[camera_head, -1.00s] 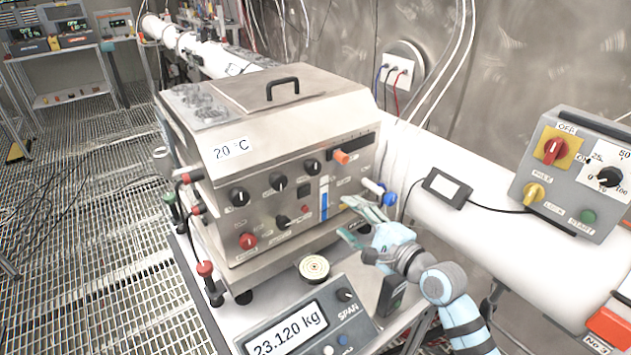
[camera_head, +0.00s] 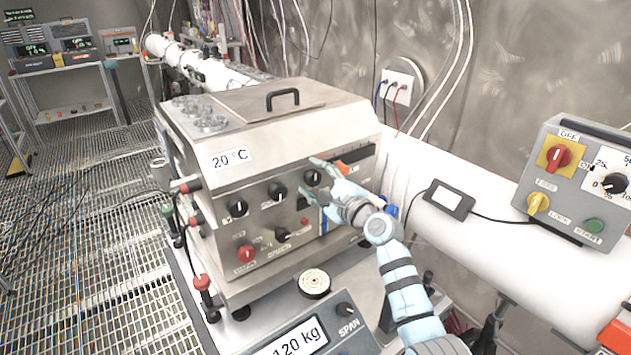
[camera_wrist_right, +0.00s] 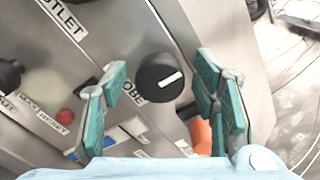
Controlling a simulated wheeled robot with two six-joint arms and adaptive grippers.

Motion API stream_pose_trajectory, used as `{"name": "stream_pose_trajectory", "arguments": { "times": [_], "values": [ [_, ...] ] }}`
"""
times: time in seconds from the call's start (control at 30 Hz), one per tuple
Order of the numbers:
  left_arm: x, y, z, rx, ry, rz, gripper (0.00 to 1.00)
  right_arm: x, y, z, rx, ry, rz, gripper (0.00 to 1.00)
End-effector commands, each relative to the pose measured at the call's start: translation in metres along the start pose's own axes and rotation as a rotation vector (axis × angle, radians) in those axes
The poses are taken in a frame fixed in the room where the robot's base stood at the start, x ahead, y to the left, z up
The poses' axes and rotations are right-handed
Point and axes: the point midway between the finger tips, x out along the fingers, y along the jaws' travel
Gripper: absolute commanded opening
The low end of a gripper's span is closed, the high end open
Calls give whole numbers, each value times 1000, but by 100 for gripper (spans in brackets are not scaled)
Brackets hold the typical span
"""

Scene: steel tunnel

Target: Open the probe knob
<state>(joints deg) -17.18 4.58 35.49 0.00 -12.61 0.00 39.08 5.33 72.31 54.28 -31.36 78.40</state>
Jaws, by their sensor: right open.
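The probe knob (camera_wrist_right: 162,78) is a round black knob with a white pointer line on the steel panel. Its label is partly hidden; "OBE" shows below it in the right wrist view. In the head view the same knob (camera_head: 312,177) is the right one of the upper row on the steel box (camera_head: 300,112). My right gripper (camera_head: 309,184) is open, with its fingertips on either side of the knob. In the right wrist view its teal finger pads (camera_wrist_right: 160,84) stand apart, with gaps to the knob; contact does not show. My left gripper is not in view.
An orange handle (camera_head: 342,168) sits right of the knob, close to my fingers. A red button (camera_wrist_right: 66,116) and other black knobs (camera_head: 277,191) share the panel. A weighing scale (camera_head: 300,338) stands in front. A grey control box (camera_head: 575,180) is at the right.

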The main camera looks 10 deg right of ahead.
Motion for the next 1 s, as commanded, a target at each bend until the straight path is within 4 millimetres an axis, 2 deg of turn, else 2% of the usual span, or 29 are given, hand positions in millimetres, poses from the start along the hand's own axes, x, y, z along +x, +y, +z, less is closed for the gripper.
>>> {"name": "stream_pose_trajectory", "arguments": {
  "times": [0.07,0.1,0.4,0.77,1.0],
  "values": [
    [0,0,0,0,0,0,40,0,0,0,0,0,0,54],
    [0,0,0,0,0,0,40,0,0,0,0,0,0,51],
    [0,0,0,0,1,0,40,-1,0,0,0,1,0,6],
    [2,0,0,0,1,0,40,-1,0,-1,-51,1,-1,6],
    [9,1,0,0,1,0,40,-1,0,-1,-191,1,0,6]
  ]
}}
